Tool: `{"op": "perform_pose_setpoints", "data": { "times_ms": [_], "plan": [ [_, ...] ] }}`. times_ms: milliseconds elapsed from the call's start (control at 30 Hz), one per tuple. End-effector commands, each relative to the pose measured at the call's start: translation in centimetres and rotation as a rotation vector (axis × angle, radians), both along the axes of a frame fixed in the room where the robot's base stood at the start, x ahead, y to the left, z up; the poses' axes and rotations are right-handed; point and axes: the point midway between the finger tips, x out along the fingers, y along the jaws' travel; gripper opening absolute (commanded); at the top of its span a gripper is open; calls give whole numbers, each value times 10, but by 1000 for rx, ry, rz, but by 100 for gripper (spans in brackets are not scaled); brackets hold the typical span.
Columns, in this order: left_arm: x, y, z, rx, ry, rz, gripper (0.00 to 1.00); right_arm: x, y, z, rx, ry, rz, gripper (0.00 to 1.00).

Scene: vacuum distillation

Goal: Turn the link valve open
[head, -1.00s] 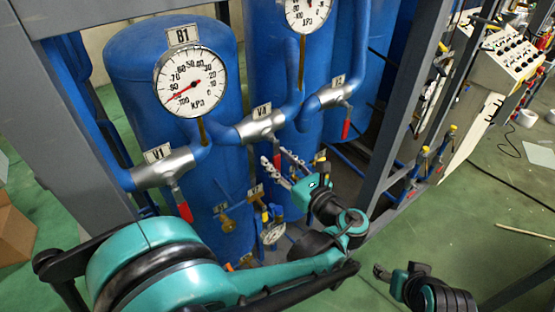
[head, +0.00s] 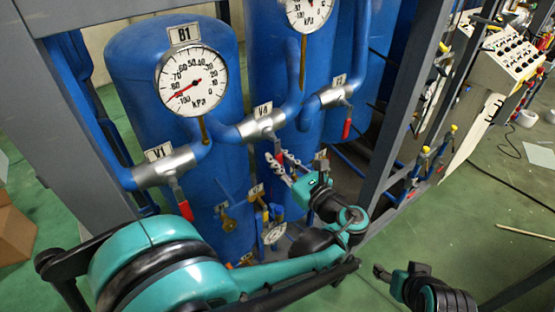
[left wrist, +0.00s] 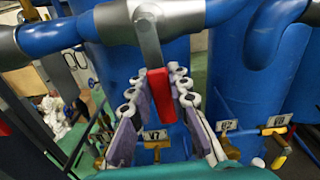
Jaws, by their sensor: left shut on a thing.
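The link valve V4 (head: 262,126) is a silver pipe valve between the blue tanks, with a white V4 tag above it. Its lever hangs downward and ends in a red grip, which shows in the left wrist view (left wrist: 159,97). My left gripper (head: 277,163) is at this lever, just below the valve body. In the left wrist view its two pale, linked fingers (left wrist: 157,90) stand on either side of the red grip, shut on it. The fingers hide most of the grip in the head view.
Valve V1 (head: 164,168) with a red handle is on the left, and valve V3 (head: 337,93) is on the right. A pressure gauge (head: 191,82) stands above the pipe. Smaller brass valves are below. A grey frame post (head: 400,105) stands right of my left gripper.

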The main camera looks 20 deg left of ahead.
Motion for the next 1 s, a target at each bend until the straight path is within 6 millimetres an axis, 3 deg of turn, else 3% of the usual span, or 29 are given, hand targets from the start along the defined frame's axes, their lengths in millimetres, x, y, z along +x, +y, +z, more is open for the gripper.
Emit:
{"op": "perform_pose_setpoints", "data": {
  "times_ms": [467,1000],
  "plan": [
    [18,-14,6,-242,-311,0,0,0,0,-7,0,0,0,62],
    [36,-28,28,-556,-715,-1,0,0,0,-3,0,0,0,62]
  ]
}}
